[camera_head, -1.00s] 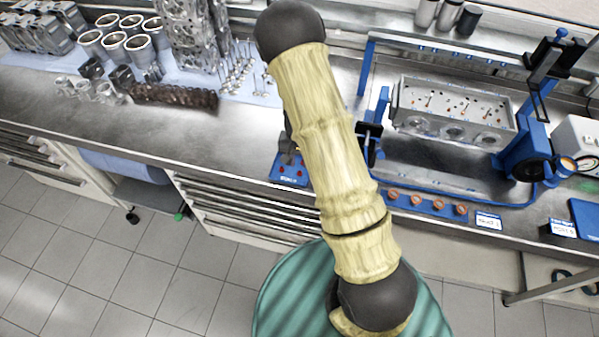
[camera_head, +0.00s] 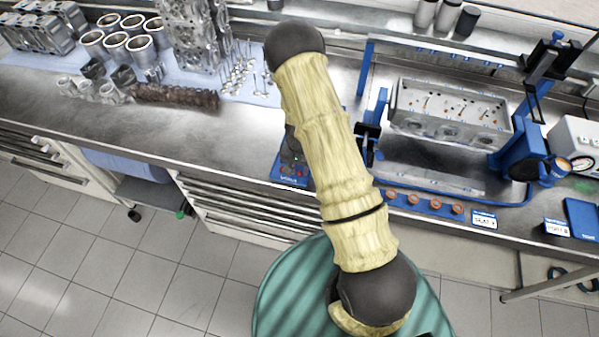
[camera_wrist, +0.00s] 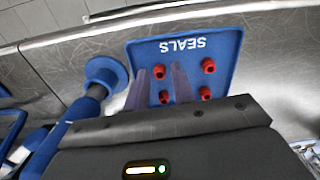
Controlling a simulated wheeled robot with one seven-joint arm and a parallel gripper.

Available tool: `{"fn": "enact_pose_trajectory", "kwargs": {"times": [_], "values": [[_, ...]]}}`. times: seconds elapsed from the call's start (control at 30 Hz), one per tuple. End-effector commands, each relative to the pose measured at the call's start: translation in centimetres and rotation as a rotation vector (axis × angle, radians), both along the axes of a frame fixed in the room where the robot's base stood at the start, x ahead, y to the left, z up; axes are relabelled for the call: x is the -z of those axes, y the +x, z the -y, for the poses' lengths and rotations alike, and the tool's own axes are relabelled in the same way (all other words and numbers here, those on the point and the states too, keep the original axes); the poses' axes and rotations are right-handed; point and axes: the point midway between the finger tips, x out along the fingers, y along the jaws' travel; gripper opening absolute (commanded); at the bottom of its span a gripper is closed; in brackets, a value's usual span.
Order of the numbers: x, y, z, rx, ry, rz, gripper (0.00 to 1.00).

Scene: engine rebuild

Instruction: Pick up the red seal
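Several small red seals stand on a blue tray marked SEALS (camera_wrist: 185,50), seen upside down in the wrist view. Two of them, a far-row seal (camera_wrist: 158,72) and a near-row seal (camera_wrist: 164,97), show in the gap between my fingers. Two others stand to the right, a far one (camera_wrist: 208,66) and a near one (camera_wrist: 204,93). My gripper (camera_wrist: 161,80) is open, its two fingers apart above the tray, with nothing seen held. In the head view the tray (camera_head: 287,178) lies at the bench's front edge, partly hidden by my arm. The fingertips are hidden there.
A blue round-based stand (camera_wrist: 104,74) is left of the tray in the wrist view. In the head view, a cylinder head (camera_head: 450,112) sits in a blue fixture to the right. A camshaft (camera_head: 175,95) lies left; bare bench lies between it and the tray.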

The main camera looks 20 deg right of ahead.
Motion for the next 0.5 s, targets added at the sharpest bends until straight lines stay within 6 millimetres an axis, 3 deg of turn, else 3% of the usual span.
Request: {"fn": "enact_pose_trajectory", "kwargs": {"times": [0.07, 0.2, 0.5], "values": [[-0.02, 0.0, 0.0, 0.0, 0.0, 0.0, 0.23], [-0.02, 0.0, 0.0, 0.0, 0.0, 0.0, 0.0], [-0.02, 0.0, 0.0, 0.0, 0.0, 0.0, 0.0]]}}
